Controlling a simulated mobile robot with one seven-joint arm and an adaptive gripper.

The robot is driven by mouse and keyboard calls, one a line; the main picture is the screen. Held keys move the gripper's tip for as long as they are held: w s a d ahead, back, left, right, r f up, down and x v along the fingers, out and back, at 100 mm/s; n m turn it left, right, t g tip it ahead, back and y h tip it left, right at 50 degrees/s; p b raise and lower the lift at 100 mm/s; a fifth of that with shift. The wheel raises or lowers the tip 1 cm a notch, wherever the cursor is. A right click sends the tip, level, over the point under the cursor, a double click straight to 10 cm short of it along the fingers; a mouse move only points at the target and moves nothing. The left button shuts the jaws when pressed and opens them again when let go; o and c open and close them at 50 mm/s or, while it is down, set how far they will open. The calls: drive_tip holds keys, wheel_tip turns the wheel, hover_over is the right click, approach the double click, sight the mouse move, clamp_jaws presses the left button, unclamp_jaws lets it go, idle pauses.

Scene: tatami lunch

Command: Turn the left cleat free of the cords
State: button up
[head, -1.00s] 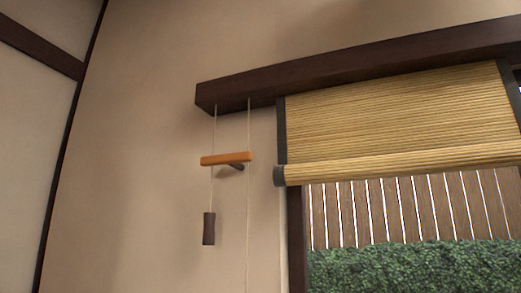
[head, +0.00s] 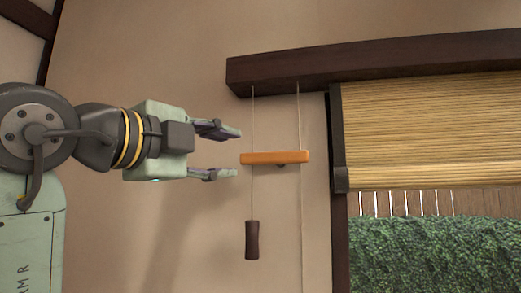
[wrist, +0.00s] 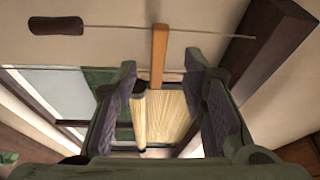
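The left cleat is an orange wooden bar (head: 275,157) on the wall, lying level across two thin cords that hang from the dark beam. A dark cylindrical weight (head: 252,240) hangs on the left cord below it. In the wrist view the cleat (wrist: 159,55) stands upright between the fingers, farther off, and the weight (wrist: 56,26) lies at upper left. My gripper (head: 238,153) is open and empty. Its fingertips are just left of the cleat's left end, one above and one below its height. Whether they touch it cannot be told.
A dark wooden beam (head: 390,60) runs above the cords. The plain wall below the gripper is clear.

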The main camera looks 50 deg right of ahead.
sight(271, 157)
drive_tip(key=shift+m+g, duration=0.5)
drive_tip(key=shift+m, duration=0.1)
drive_tip(key=d+p, duration=0.1)
drive_tip(key=d, duration=0.2)
drive_tip(key=s+d+p, duration=0.1)
drive_tip(key=d, duration=0.3)
drive_tip(key=d+p, duration=0.1)
drive_tip(key=d, duration=0.3)
drive_tip(key=shift+s+d+r, duration=0.15)
drive_tip(key=shift+d, duration=0.05)
clamp_jaws()
